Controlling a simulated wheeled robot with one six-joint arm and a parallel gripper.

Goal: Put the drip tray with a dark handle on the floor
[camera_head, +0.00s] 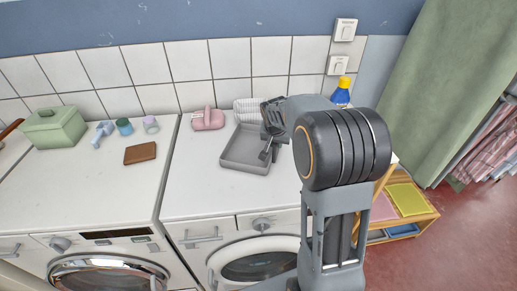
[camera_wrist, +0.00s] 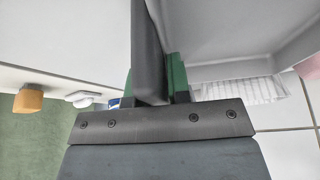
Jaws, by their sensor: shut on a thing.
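The grey drip tray (camera_head: 239,164) is at the top of the right-hand white machine, close to its surface; I cannot tell whether it touches. My gripper (camera_head: 269,138) is at the tray's right side, partly hidden by my arm. In the wrist view, my gripper (camera_wrist: 152,92) is shut with its green pads on either side of the tray's dark handle (camera_wrist: 149,45). The pale grey tray body (camera_wrist: 225,48) shows to the right of the handle there. The red floor (camera_head: 415,255) shows at the lower right.
A pink box (camera_head: 208,119) and a white ribbed thing (camera_head: 246,107) stand behind the tray. A blue bottle (camera_head: 341,97) with a yellow cap is at the right. A wooden shelf (camera_head: 411,223) with coloured trays stands beside the machine. Open floor lies beyond it.

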